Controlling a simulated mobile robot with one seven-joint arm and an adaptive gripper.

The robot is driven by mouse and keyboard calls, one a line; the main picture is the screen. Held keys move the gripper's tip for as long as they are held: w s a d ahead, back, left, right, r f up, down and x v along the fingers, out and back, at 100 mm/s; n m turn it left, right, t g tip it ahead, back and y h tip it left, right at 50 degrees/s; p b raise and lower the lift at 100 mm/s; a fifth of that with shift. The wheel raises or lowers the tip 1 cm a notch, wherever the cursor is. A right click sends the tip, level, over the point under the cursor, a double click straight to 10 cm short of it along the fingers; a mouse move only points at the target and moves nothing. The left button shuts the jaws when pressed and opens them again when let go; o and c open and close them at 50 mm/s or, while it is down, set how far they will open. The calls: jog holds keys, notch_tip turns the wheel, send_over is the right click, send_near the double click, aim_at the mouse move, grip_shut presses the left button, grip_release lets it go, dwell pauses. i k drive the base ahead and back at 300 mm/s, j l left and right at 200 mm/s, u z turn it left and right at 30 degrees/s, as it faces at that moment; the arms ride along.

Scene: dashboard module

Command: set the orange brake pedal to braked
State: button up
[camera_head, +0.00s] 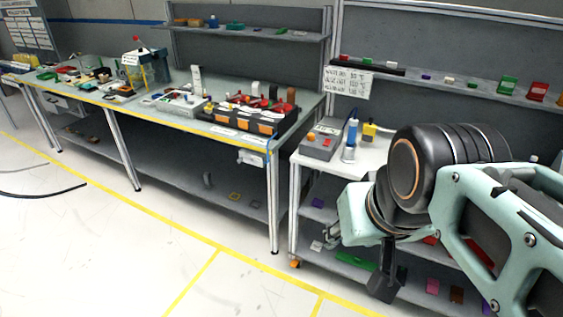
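A black module (232,124) with red parts on top and orange patches (265,128) on its front stands near the right end of the long bench. It may be the dashboard module. I cannot make out which part, if any, is the orange brake pedal, or its setting. A grey box (322,146) with an orange round part (311,137) stands on the small table to the right. My gripper (384,288) appears as a dark shape below my wrist, in front of the small table and well right of the black module. Its fingers are too unclear to tell their state.
The long bench (300,117) has a yellow front edge and holds several modules and small parts. The small table (370,158) carries a blue-and-white bottle (350,140) and a yellow item (369,131). Shelves with small coloured blocks stand behind. The floor (130,240) in front is clear.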

aim_at(294, 263)
jog(key=i, duration=0.6)
jog(key=z, duration=1.4)
jog(key=i+j+u, duration=0.1)
jog(key=j, duration=0.2)
jog(key=i+j+u, duration=0.15)
jog(key=j, duration=0.2)
jog(key=i+j+u, duration=0.1)
jog(key=j, duration=0.2)
